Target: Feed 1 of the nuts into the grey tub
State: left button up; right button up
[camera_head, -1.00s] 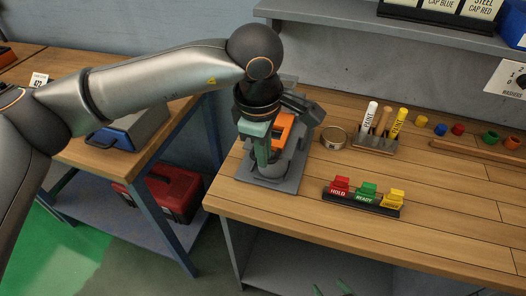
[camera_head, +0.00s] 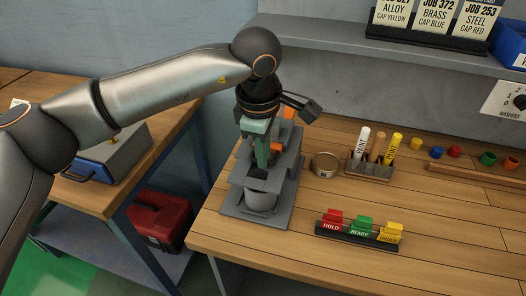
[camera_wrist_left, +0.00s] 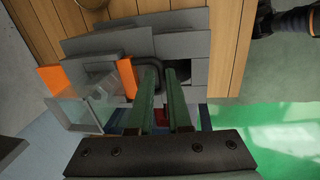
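A grey feeder with orange parts (camera_head: 289,114) stands at the bench's left end. The grey tub (camera_head: 261,197) sits low on its front, below a grey plate. My left gripper (camera_head: 262,163) points down over the feeder, above and behind the tub. I cannot make out single nuts. My right gripper is out of view.
A round tin (camera_head: 325,165) and a paint-marker holder (camera_head: 369,170) stand right of the feeder. A rack of red, green and yellow tags (camera_head: 359,235) lies in front. Small coloured caps (camera_head: 436,152) line the back right. The bench's right front is clear.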

pick_arm(q)
jog(key=o, duration=0.4)
jog(key=shift+w, duration=0.15)
jog(key=r, duration=0.4)
jog(key=s+r, duration=0.1)
jog(key=r, duration=0.3)
jog(key=s+r, duration=0.1)
jog(key=r, duration=0.3)
jog(key=shift+a+r, duration=0.2)
jog(key=shift+a, duration=0.1)
